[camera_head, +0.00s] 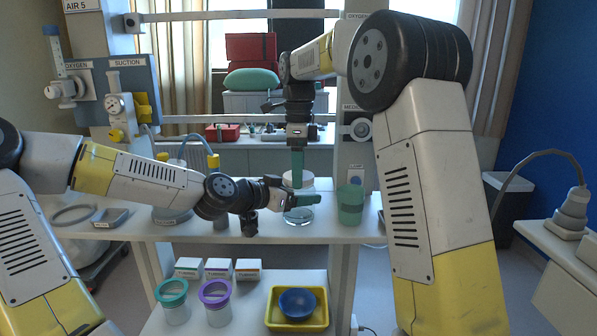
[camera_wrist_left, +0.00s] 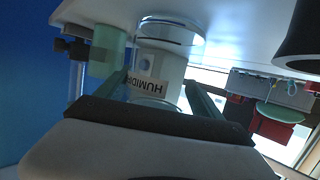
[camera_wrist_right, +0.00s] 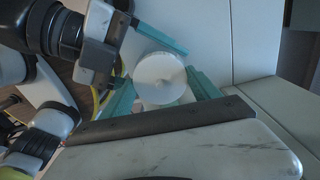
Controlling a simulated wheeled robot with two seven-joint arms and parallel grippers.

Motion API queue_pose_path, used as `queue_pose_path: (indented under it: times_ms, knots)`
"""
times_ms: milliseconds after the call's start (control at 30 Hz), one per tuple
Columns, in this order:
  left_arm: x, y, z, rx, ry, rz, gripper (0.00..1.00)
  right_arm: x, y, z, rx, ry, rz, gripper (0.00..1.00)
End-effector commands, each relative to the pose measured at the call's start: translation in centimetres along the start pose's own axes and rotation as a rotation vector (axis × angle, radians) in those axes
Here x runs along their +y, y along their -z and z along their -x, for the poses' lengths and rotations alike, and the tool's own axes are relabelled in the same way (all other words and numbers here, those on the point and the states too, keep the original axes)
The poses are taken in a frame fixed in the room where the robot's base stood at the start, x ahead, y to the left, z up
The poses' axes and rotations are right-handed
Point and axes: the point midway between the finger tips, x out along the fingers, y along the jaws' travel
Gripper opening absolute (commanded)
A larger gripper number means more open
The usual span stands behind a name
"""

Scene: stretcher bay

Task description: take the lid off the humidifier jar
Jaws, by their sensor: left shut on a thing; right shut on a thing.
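The humidifier jar (camera_head: 298,216) stands on the white shelf, clear at its base, with a label (camera_wrist_left: 148,88) facing my left wrist camera. My left gripper (camera_head: 308,200) comes in from the left and is shut on the jar body, its green fingers either side of it. My right gripper (camera_head: 297,172) points down from above and is shut on the white round lid (camera_wrist_right: 160,78), which also shows in the head view (camera_head: 306,181). The lid is over the jar; whether there is a gap between them is hidden by the fingers.
A green cup (camera_head: 350,206) stands close to the right of the jar. A grey tray (camera_head: 110,217) lies at the shelf's left. Below are white boxes (camera_head: 218,268), two lidded jars (camera_head: 173,302) and a yellow tray (camera_head: 322,322) with a blue bowl (camera_head: 297,302).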

Motion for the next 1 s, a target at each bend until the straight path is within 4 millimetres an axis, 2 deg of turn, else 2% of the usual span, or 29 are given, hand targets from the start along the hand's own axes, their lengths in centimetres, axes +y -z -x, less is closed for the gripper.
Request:
queue_pose_path:
  times_ms: [1000]
  knots:
    - [0.09, -0.02, 0.0, -0.001, -0.002, -0.001, 0.0, -0.11, 0.09, 0.17, 0.002, 0.001, 2.35, 0.22]
